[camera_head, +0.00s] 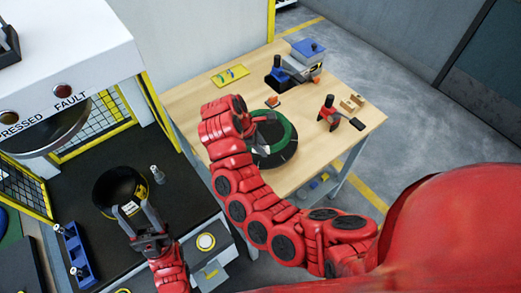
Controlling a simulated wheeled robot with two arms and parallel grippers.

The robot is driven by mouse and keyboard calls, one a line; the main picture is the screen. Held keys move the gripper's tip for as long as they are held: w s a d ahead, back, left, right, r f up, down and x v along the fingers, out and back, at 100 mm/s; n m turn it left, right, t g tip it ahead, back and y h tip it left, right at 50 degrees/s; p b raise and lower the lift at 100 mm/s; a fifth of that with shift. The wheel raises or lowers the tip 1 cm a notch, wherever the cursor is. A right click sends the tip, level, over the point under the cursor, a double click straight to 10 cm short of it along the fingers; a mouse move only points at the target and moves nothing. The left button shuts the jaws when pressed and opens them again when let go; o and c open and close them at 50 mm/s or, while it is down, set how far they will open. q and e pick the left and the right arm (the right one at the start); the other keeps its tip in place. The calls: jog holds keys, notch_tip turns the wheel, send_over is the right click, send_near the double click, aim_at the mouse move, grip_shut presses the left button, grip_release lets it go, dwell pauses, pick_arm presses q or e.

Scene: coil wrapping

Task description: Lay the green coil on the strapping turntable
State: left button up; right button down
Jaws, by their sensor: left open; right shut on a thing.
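The green coil (284,133) is at the black strapping turntable (276,161) on the wooden table. My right gripper (262,118) is shut on the coil's upper left side, and my red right arm hides part of the coil and turntable. I cannot tell whether the coil rests flat on the turntable or is held just above it.
A white machine (65,55) stands at the left. A blue rack (76,255) is on the dark bench.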

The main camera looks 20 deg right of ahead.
jog(key=shift+w, duration=0.45)
jog(key=shift+w+a+f, duration=0.1)
jog(key=shift+a+f, duration=0.05)
jog(key=shift+f, duration=0.25)
notch_tip(320, 180, down, 3)
jog(key=shift+r, duration=0.2)
jog(key=shift+f, duration=0.1)
jog(key=c, duration=0.6)
grip_release()
